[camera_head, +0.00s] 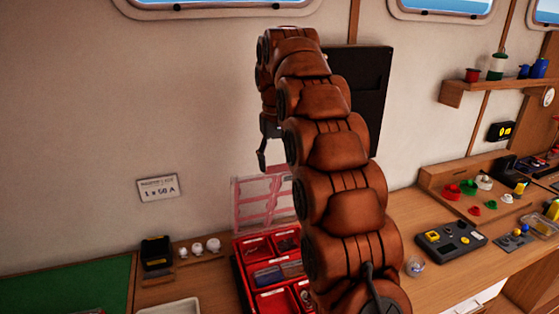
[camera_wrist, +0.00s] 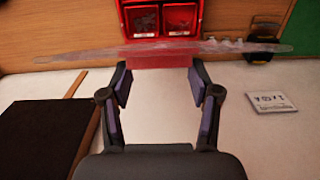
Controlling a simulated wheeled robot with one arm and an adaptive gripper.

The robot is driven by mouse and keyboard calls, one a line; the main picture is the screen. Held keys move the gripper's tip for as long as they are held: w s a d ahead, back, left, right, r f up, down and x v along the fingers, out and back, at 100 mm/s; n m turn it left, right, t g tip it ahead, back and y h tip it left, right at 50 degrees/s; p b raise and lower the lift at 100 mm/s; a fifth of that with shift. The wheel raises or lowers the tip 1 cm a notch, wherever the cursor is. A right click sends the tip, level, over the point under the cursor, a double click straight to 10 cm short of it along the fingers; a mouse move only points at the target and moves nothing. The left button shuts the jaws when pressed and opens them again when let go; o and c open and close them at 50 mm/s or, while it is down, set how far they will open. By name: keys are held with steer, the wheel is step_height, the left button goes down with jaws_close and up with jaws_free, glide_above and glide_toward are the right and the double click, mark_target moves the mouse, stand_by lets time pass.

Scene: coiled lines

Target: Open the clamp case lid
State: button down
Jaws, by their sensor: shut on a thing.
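The red clamp case (camera_head: 240,262) stands on the bench, with small parts in its compartments; its compartments also show at the top of the wrist view (camera_wrist: 165,37). Its clear pinkish lid (camera_head: 255,203) stands raised at the case's back, partly hidden by my arm. In the wrist view the lid (camera_wrist: 90,55) is a thin, near edge-on strip across the picture. My gripper (camera_wrist: 160,70) is at the lid's upper edge, its fingers apart around a red piece of it.
A dark panel (camera_head: 371,90) on the wall is close behind my arm. A wall sign (camera_head: 158,188) is left of the lid. A black box (camera_head: 156,254) and white knobs stand left of the case. A control box (camera_head: 450,241) lies to the right.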

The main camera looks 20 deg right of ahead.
steer(key=shift+w+f, duration=0.15)
steer(key=shift+c, duration=2.2)
jaws_free()
steer(key=shift+w, duration=0.15)
steer(key=o, duration=0.4)
steer(key=shift+o, duration=0.2)
